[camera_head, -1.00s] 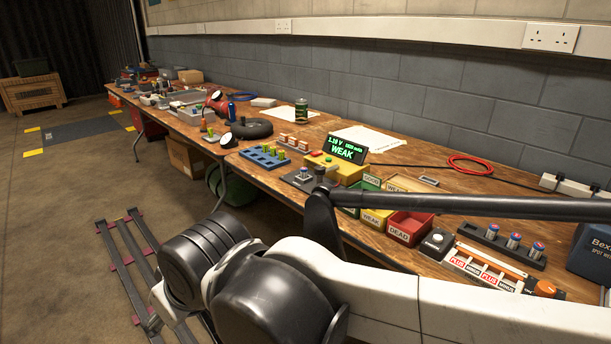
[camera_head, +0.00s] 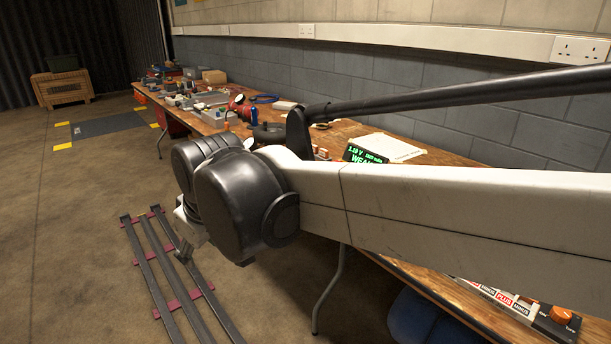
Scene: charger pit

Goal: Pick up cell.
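No cell can be made out now; my white and black arm crosses the view and hides most of the near bench. The tester display (camera_head: 365,156) glows green above the arm, showing about 1.19 V and WEAK, partly covered. The charger strip (camera_head: 505,297) with PLUS and MINUS labels shows at the lower right below the arm. A small dark part below my wrist, apparently my gripper (camera_head: 183,251), hangs over the floor near the rails, left of the bench. Its fingers are too small and unclear to read.
The wooden bench (camera_head: 440,285) runs along the block wall, cluttered at its far end. An orange knob (camera_head: 561,315) tops the charger's right end. White paper (camera_head: 388,147) lies behind the display. Floor rails (camera_head: 170,270) lie left of the bench; the floor around them is open.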

